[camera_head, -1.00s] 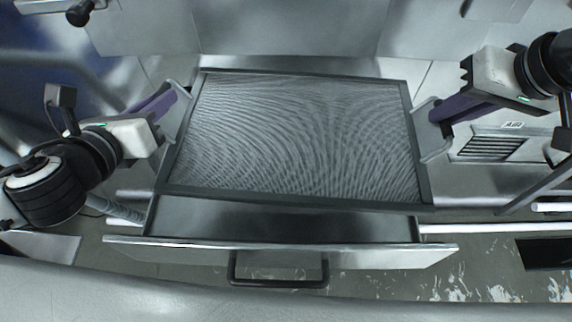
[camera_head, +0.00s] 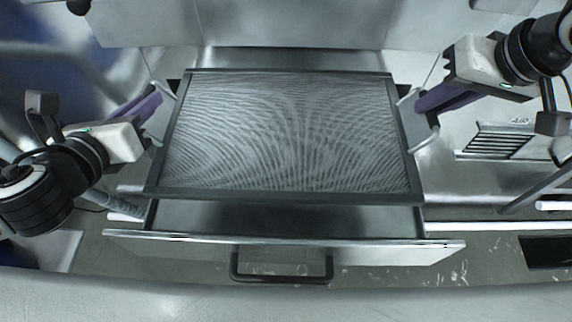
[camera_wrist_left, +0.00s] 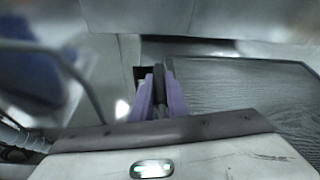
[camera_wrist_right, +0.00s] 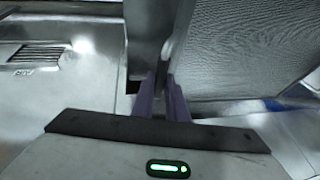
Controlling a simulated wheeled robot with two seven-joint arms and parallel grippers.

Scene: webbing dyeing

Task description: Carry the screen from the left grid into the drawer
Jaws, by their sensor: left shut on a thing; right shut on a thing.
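The screen (camera_head: 285,135) is a grey mesh panel in a dark rectangular frame, held about level over the open drawer (camera_head: 280,240) in the head view. My left gripper (camera_head: 158,104) is shut on the handle at the screen's left side. My right gripper (camera_head: 420,102) is shut on the handle at its right side. The screen also shows in the left wrist view (camera_wrist_left: 240,95) and in the right wrist view (camera_wrist_right: 245,45). The screen hides most of the drawer's inside; only a dark front strip shows. I cannot tell how high the screen is above it.
The drawer's black pull handle (camera_head: 282,275) sticks out at the front. A metal wall stands behind the screen. A vent panel (camera_head: 497,141) is at the right, and white rails run out on both sides of the drawer.

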